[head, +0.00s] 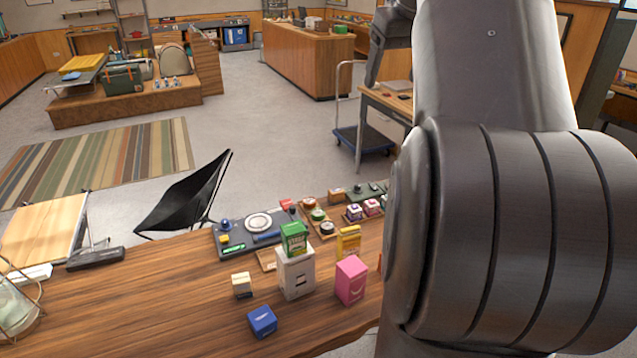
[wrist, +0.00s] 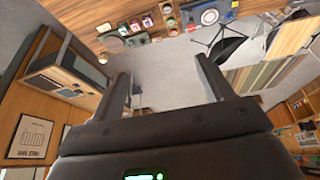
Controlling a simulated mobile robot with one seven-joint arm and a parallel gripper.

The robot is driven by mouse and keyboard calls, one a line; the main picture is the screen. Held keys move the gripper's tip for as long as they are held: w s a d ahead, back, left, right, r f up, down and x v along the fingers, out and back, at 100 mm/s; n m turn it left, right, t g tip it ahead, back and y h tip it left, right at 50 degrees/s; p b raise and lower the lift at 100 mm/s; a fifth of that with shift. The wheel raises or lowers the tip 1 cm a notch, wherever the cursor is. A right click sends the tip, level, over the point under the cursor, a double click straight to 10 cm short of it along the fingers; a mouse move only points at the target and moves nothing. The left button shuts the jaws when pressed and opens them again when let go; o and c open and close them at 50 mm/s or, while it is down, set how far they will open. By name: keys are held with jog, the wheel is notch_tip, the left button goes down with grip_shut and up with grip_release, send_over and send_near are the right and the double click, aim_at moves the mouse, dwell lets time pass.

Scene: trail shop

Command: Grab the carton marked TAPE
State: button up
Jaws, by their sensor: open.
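Several small cartons stand on the wooden table in the head view, and I cannot read the word TAPE on any of them. A green carton (head: 294,237) sits on top of a white carton (head: 296,276). A yellow carton (head: 348,243) and a pink carton (head: 351,281) stand to their right. A blue carton (head: 262,321) is in front, and a cream and dark carton (head: 242,285) is to the left. My gripper (wrist: 163,66) is open and empty in the wrist view, apart from the cartons.
The wooden table (head: 150,300) is bare at its left front. A dark tray (head: 234,241) with small items lies behind the cartons. A black folding chair (head: 190,195) stands behind the table. My arm hides the right side of the head view.

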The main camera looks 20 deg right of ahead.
jog(key=d+f, duration=0.1)
jog(key=d, duration=0.9)
jog(key=shift+w+a+f, duration=0.15)
jog(key=shift+w+f, duration=0.45)
jog(key=shift+f, duration=8.45)
jog(key=shift+w+a+f, duration=0.1)
jog(key=shift+w+f, duration=0.5)
jog(key=shift+f, duration=8.45)
jog(key=shift+w+a+f, duration=0.15)
jog(key=shift+w+f, duration=0.45)
jog(key=shift+f, duration=8.45)
jog(key=shift+c, duration=0.4)
jog(key=c, duration=1.1)
